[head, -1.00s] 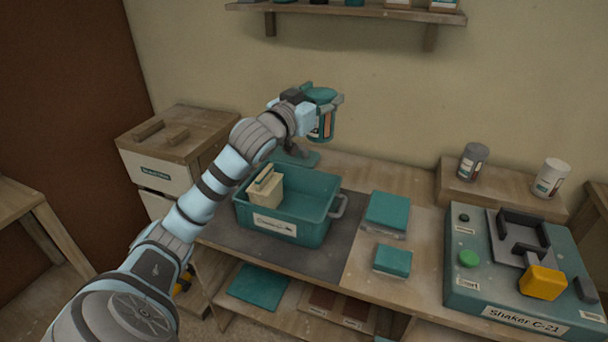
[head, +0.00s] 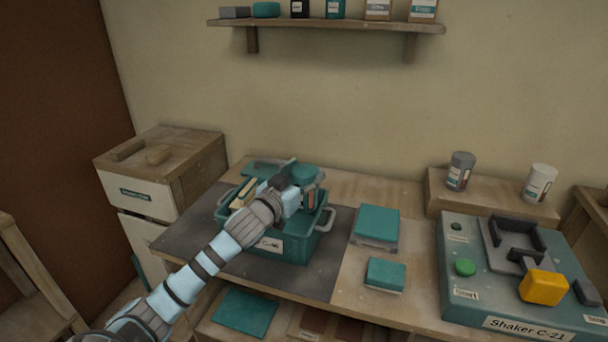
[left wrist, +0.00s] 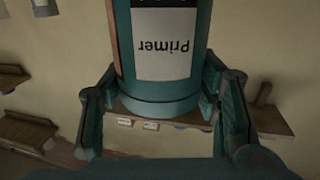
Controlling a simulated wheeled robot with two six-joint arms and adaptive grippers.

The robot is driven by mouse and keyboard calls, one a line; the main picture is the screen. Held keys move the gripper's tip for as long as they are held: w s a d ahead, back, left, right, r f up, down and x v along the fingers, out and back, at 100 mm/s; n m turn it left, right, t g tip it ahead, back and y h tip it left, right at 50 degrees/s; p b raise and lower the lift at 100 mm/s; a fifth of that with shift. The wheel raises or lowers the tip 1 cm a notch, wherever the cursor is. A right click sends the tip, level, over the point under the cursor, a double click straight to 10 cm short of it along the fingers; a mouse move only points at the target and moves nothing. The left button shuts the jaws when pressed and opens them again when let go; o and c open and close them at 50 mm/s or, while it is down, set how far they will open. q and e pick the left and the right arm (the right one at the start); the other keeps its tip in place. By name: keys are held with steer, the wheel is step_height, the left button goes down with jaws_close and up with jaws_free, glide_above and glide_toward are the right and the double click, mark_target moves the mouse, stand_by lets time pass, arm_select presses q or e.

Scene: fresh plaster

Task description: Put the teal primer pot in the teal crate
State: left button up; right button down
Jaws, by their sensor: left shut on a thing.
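The teal primer pot (head: 310,196) is held in my left gripper (head: 298,188), at the right part of the teal crate (head: 296,248). In the left wrist view the pot (left wrist: 165,95) with its "Primer" label sits between the two fingers of my left gripper (left wrist: 162,80). My wrist hides part of the pot in the head view, so I cannot tell whether its base touches the crate floor. The crate stands on a dark grey mat and has grey handles. My right gripper is not in view.
A cream block (head: 243,193) is in the crate's left part. Teal-topped boxes (head: 377,224) lie right of the crate, then the shaker (head: 480,300). A grey pot (head: 460,170) and a white pot (head: 540,182) stand on a riser. A shelf (head: 330,24) hangs above.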

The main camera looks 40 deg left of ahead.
arm_select(q)
steer(key=shift+f, duration=0.45)
steer(key=o, duration=1.6)
steer(key=shift+r, duration=0.3)
steer(key=s, duration=0.4)
steer(key=s+d, duration=0.1)
steer(key=s, duration=0.2)
steer(key=shift+s+r+p, duration=0.1)
steer(key=shift+r+p, duration=0.15)
steer(key=shift+p, duration=0.1)
steer(key=s+p, duration=0.2)
steer(key=s, duration=0.2)
steer(key=shift+s+d+r+p, duration=0.1)
steer(key=shift+s+d+p, duration=0.25)
steer(key=shift+d+p, duration=0.05)
